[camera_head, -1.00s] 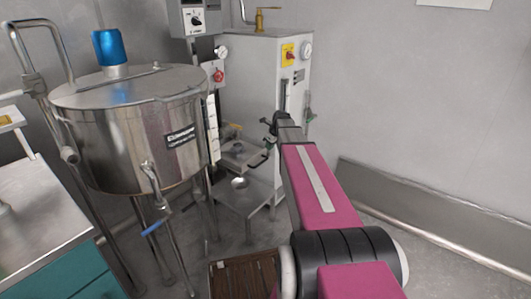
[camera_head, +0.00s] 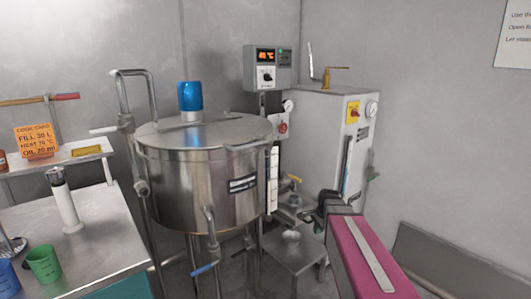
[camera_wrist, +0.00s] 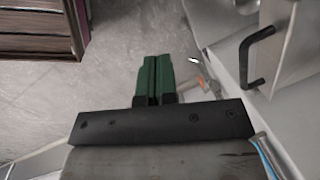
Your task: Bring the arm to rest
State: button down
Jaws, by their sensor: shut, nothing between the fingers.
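My gripper (camera_wrist: 155,78) shows in the wrist view with its two green fingers together and nothing between them. It hangs over grey floor, apart from the things around it. In the head view my pink arm reaches in from the lower right. Its dark far end is beside the white cabinet (camera_head: 325,125), and the fingers are hard to make out there.
A steel kettle (camera_head: 190,175) with a blue motor stands left of my arm. A low steel stand (camera_head: 290,252) is near the arm's end. A counter (camera_head: 95,240) holds cups at left. In the wrist view, a black handle (camera_wrist: 246,58) is at right and dark slats (camera_wrist: 35,25) upper left.

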jog(key=s+a+f+n, duration=0.2)
jog(key=s+n, duration=0.5)
jog(key=s+a+f+n+g+h, duration=0.1)
jog(key=s+a+n, duration=0.1)
jog(key=s+n, duration=0.4)
jog(key=shift+s+a+f+n, duration=0.15)
jog(key=shift+s+f+n, duration=0.2)
jog(key=shift+s+n, duration=0.1)
